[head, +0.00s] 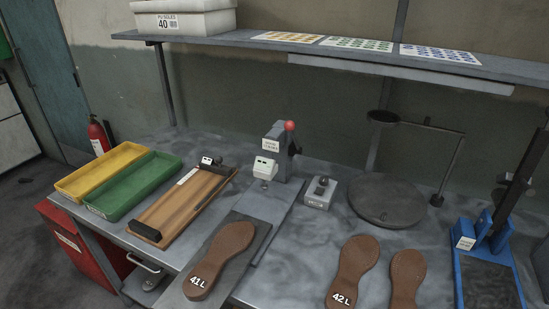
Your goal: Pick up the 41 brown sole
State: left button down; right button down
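A brown sole marked 41 L (220,259) lies on a flat dark grey plate (252,232) at the front middle of the bench, toe end toward the back. A second brown sole marked 42 L (353,268) lies to its right on the bench. A third brown sole (406,276) lies beside that one; any marking on it is cut off by the frame's bottom edge. Neither of my grippers shows in the head view.
Behind the 41 L sole stands a grey press with a red knob (290,126). Left are a wooden board (180,207), a green tray (133,186) and a yellow tray (103,171). Right are a round dark plate (388,199) and a blue fixture (488,262). A shelf (270,42) spans the back.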

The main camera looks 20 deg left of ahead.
aim_at(234, 238)
jog(key=u, duration=1.1)
jog(key=i+j, duration=0.15)
jog(key=j, duration=0.15)
jog(key=i+j+z, duration=0.1)
jog(key=j, duration=0.2)
jog(key=l, duration=0.35)
jog(key=i+l, duration=0.15)
jog(key=l, duration=0.2)
